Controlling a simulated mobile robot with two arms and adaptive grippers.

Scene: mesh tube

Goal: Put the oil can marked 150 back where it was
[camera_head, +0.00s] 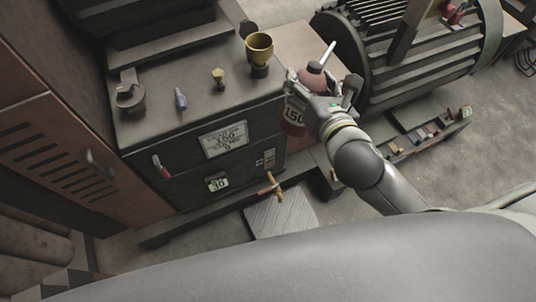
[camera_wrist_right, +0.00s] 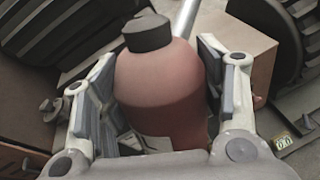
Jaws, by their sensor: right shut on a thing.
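The oil can (camera_head: 294,114) is dark red with a label reading 150 and a pale spout pointing up. My right gripper (camera_head: 318,95) is shut on it and holds it at the right front corner of the dark cabinet (camera_head: 200,160). In the right wrist view the can (camera_wrist_right: 162,90) fills the space between the two finger pads, with its dark cap and grey spout at the top. The right gripper (camera_wrist_right: 165,95) has a finger on each side of the can. Whether the can's base touches anything is hidden. My left gripper is not in view.
A brass cup (camera_head: 259,50) and several small items stand on the cabinet top. A brownish box top (camera_head: 305,45) lies behind the can. A large ribbed motor (camera_head: 425,70) stands to the right, with a low tray (camera_head: 430,132) before it. A valve handle (camera_head: 270,188) sticks out in front.

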